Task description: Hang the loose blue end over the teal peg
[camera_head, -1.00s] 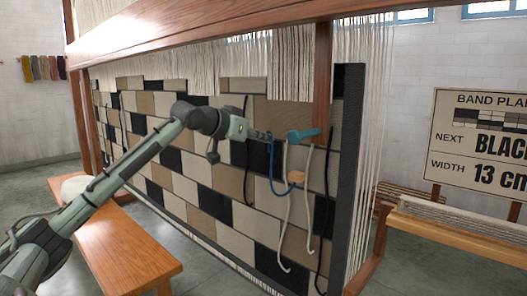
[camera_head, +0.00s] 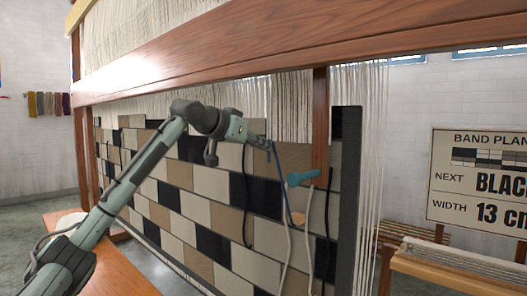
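The teal peg (camera_head: 302,178) sticks out from the woven cloth, near the right wooden post. My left gripper (camera_head: 264,143) is above and to the left of the peg. Its small fingers look closed on the upper end of the blue cord (camera_head: 281,182). The cord runs down from the fingers, passing left of the peg, to a tan piece (camera_head: 298,218) below it. It does not lie over the peg. My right gripper is out of view.
Pale cords (camera_head: 286,250) and dark cords (camera_head: 247,195) hang down the checkered cloth (camera_head: 190,205). A wooden beam (camera_head: 290,40) crosses above my arm. A bench (camera_head: 125,270) stands lower left, and a sign (camera_head: 480,180) stands at right.

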